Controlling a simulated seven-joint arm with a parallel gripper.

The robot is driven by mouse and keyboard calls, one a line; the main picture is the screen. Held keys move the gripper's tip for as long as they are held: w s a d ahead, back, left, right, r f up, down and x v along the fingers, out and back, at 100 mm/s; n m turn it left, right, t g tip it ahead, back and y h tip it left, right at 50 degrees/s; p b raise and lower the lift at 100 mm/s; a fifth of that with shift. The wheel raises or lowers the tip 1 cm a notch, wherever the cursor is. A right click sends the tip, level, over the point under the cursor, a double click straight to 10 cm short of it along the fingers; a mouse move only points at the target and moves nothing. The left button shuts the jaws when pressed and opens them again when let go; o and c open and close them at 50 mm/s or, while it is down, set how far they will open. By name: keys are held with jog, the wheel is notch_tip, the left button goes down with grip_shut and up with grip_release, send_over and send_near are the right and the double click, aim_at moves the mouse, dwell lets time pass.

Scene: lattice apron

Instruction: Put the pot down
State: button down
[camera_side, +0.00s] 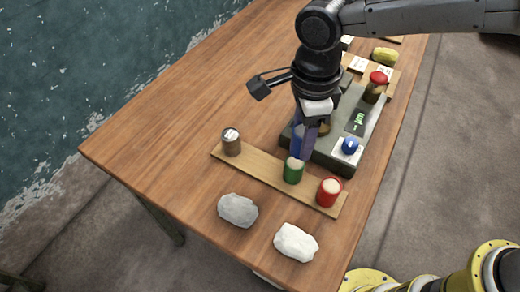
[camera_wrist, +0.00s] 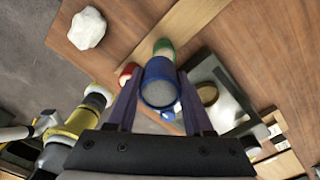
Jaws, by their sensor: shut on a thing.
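My gripper (camera_side: 303,152) points down, its fingers closed on a blue pot (camera_wrist: 160,84). In the wrist view the pot sits between the two fingers, its round rim and pale inside facing the camera. In the side view the fingers mostly hide it. A wooden strip (camera_side: 262,170) on the table bears a brown pot (camera_side: 231,143) at its left, a green pot (camera_side: 292,171) and a red pot (camera_side: 329,191) at its right. The held pot appears close behind the green pot; I cannot tell its height or whether it touches anything.
A dark grey device (camera_side: 328,160) with a small green display stands right behind the strip, with a blue knob (camera_side: 350,145) on a white pad. A red-lidded jar (camera_side: 375,87) stands farther back. A grey stone (camera_side: 238,210) and white stone (camera_side: 296,243) lie in front. The table's left is clear.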

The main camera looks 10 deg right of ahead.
jog(key=w+a+f, duration=0.6)
jog(key=f, duration=0.1)
jog(key=shift+w+a+f, duration=0.1)
jog(key=shift+w+f, duration=0.05)
jog(key=shift+f, duration=1.7)
jog(key=shift+f, duration=0.1)
jog(key=shift+c, duration=1.5)
grip_release()
notch_tip(320, 180, up, 12)
jog(key=shift+r, duration=0.2)
